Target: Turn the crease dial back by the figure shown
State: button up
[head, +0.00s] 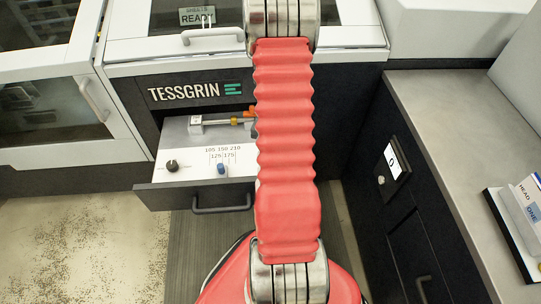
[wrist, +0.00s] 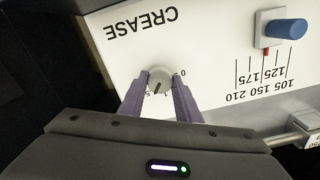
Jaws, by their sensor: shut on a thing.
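The crease dial (wrist: 159,78) is a small pale round knob with a dark pointer line, set in a white panel beside the upside-down word CREASE. Its pointer slants down in the wrist view, with a 0 mark to its right and a small figure, perhaps 5, at its lower left. My gripper (wrist: 159,90) is shut on the dial, one grey-purple finger on each side. In the head view my red arm hides the dial and the gripper. A white card (head: 392,161) on the dark cabinet at the right shows a figure that looks like 0.
A blue knob (wrist: 286,29) stands beside a scale of 105 to 210; it also shows in the head view (head: 221,169). A black knob (head: 172,166) sits left on the open drawer (head: 160,190). A grey counter (head: 455,110) stands at the right.

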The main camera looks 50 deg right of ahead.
jog(key=n, duration=0.3)
jog(key=shift+d+n, duration=0.15)
jog(key=shift+n, duration=2.15)
jog(key=o, duration=1.1)
jog(key=shift+c, duration=0.2)
notch_tip(320, 180, up, 14)
jog(key=shift+f, duration=0.15)
